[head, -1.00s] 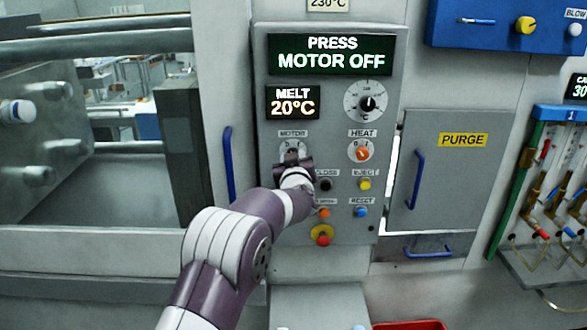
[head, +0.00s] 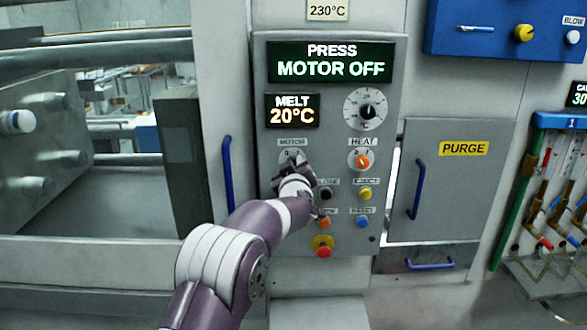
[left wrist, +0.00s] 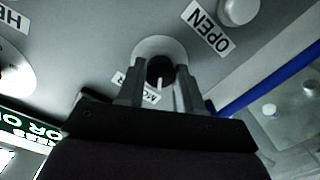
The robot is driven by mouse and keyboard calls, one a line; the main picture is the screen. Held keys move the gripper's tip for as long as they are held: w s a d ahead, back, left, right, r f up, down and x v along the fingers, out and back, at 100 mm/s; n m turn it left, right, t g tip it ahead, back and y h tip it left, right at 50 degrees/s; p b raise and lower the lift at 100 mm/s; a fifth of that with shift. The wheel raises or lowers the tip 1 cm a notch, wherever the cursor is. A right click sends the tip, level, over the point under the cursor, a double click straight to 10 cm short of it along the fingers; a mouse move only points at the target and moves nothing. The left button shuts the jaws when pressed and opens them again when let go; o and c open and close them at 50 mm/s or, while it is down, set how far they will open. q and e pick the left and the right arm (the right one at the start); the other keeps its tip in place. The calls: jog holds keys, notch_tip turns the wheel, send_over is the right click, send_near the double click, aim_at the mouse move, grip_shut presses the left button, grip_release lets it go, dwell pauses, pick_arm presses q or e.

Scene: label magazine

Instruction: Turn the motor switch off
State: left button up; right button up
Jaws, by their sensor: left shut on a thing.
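The motor switch is a black knob with a white pointer line on a pale round plate; it shows in the left wrist view (left wrist: 160,67). My left gripper (left wrist: 157,80) has its two fingers on either side of this knob, shut on it. In the head view my left gripper (head: 292,163) is at the dial under the MOTOR label (head: 292,142), and my wrist and fingers hide most of the switch. The display (head: 330,62) above reads PRESS MOTOR OFF. My right gripper is in neither view.
The orange heat switch (head: 362,161) is just right of the motor switch. Below are several push buttons, including a yellow eject button (head: 364,194) and a red stop knob (head: 323,251). A blue door handle (head: 228,172) stands close on the left.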

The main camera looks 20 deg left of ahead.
pick_arm(q)
jog(key=o, duration=0.8)
jog(key=shift+f, duration=0.25)
jog(key=shift+o, duration=1.2)
jog(key=shift+s+r, duration=0.15)
jog(key=b+v, duration=0.3)
jog(key=v, duration=1)
jog(key=shift+b, duration=0.35)
jog(key=shift+a+r, duration=0.1)
